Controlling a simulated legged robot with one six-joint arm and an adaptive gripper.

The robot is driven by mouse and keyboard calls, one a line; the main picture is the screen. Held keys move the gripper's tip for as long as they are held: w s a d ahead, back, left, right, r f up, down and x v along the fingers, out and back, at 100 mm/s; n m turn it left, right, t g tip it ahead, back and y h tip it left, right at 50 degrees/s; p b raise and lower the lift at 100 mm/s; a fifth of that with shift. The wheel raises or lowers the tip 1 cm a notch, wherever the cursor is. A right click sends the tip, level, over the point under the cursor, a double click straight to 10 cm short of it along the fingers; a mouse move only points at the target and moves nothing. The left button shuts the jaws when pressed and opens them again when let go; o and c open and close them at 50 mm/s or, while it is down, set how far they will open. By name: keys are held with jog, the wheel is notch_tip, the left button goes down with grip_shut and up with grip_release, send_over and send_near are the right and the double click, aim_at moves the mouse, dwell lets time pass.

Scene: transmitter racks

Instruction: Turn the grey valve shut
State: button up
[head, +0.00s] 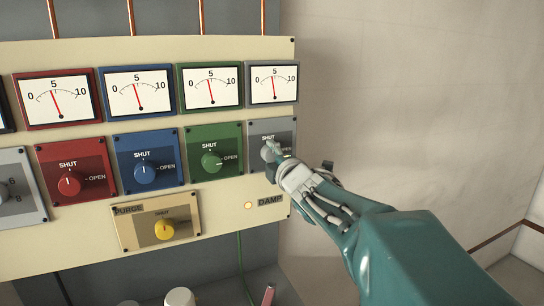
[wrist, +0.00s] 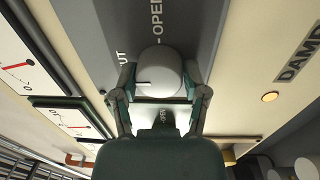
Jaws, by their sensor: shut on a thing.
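The grey valve is a round knob on a grey plate (head: 286,131) at the right end of the panel. The white line on the knob points left, towards the partly hidden SHUT lettering (wrist: 122,57). The OPEN lettering (wrist: 157,15) stands above the knob in that view. The grey gauge (head: 272,85) above the valve has its needle near 5.
Green (head: 211,162), blue (head: 144,173) and red (head: 69,184) valves sit left of the grey one. A yellow purge knob (head: 164,229) is lower down. A lit amber lamp (head: 248,205) sits beside the DAMP label (head: 270,201). Right of the panel is bare wall.

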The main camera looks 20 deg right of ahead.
jog(key=shift+f, duration=0.25)
jog(key=o, duration=1.1)
jog(key=shift+w+a, duration=0.1)
jog(key=shift+o, duration=0.2)
jog(key=shift+r, duration=0.1)
jog(key=shift+s, duration=0.25)
jog(key=s, duration=1.1)
jog(key=shift+s+f, duration=0.25)
jog(key=shift+f, duration=0.15)
jog(key=shift+a, duration=0.1)
